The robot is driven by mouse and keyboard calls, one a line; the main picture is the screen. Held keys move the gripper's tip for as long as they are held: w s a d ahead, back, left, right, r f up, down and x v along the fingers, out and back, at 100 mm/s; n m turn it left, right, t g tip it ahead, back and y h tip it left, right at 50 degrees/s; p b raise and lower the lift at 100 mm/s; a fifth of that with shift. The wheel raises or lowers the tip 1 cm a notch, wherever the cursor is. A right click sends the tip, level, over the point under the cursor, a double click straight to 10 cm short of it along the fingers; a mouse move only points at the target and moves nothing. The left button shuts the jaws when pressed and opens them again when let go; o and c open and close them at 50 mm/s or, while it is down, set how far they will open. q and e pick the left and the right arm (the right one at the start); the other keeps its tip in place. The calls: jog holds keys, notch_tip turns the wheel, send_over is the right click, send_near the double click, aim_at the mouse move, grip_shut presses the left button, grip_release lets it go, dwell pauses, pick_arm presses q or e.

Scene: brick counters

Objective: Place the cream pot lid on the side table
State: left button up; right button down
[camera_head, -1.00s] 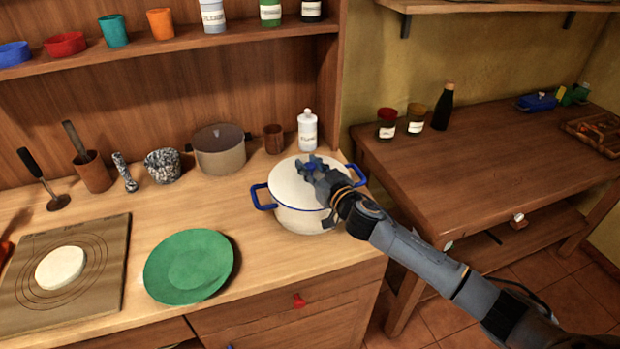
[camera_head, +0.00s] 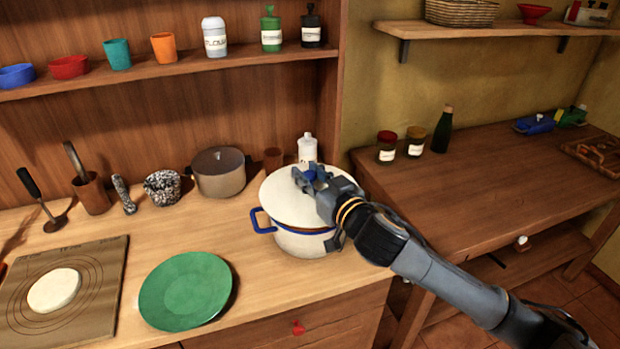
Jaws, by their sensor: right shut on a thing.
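The cream pot lid (camera_head: 287,203) is held over the cream pot (camera_head: 300,243), raised a little above its rim, with a dark gap showing between them. My right gripper (camera_head: 312,180) is shut on the lid's blue knob, which is mostly hidden by the fingers. The pot has blue handles and stands on the wooden counter; its right handle is largely hidden by the lid and my arm. The side table (camera_head: 470,185) is the brown wooden table to the right. My left gripper is not in view.
Two labelled jars (camera_head: 387,147) and a dark bottle (camera_head: 442,130) stand at the side table's back left. A blue dish (camera_head: 534,124) and wooden tray (camera_head: 600,155) are farther right. The table's middle and front are bare. A white bottle (camera_head: 307,148) stands behind the pot.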

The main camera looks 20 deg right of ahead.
aim_at(305, 202)
jog(key=s, duration=0.1)
jog(key=s+a+r, duration=0.1)
jog(key=s, duration=0.1)
jog(key=s+r, duration=0.1)
jog(key=shift+s+a+r+b, duration=0.1)
jog(key=shift+s+a+b, duration=0.15)
jog(key=shift+s+b, duration=0.15)
jog(key=shift+m+h, duration=0.4)
jog(key=shift+h, duration=0.1)
jog(key=s+f, duration=0.4)
jog(key=f, duration=0.1)
jog(key=s+d+f+m+h, duration=0.1)
jog(key=s+d+f+h, duration=0.2)
jog(key=s+f, duration=0.6)
jog(key=s, duration=0.5)
jog(key=shift+s+m, duration=0.4)
jog(key=shift+d+f, duration=0.1)
jog(key=shift+w, duration=0.1)
